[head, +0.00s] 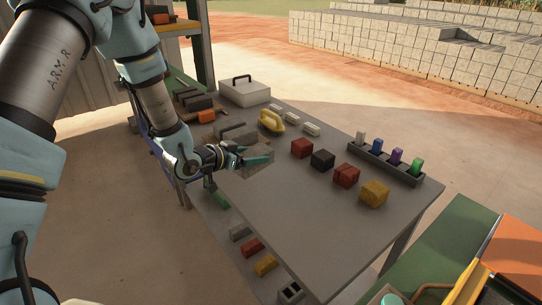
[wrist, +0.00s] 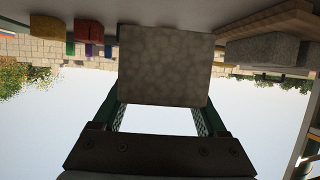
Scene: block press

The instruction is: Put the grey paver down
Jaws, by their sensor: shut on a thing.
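The grey paver (wrist: 166,62) fills the upper middle of the wrist view, a mottled grey square face between the two fingers. My gripper (wrist: 165,92) is shut on it. In the head view my gripper (head: 250,160) is at the left part of the grey table (head: 310,220), with the paver (head: 262,169) partly hidden behind a teal finger. I cannot tell whether the paver touches the tabletop or is held just above it.
Red (head: 301,148), black (head: 322,159), red (head: 346,175) and yellow (head: 375,193) blocks form a row to the right. Behind them is a dark tray (head: 390,165) of coloured pieces. The table's near middle is clear.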

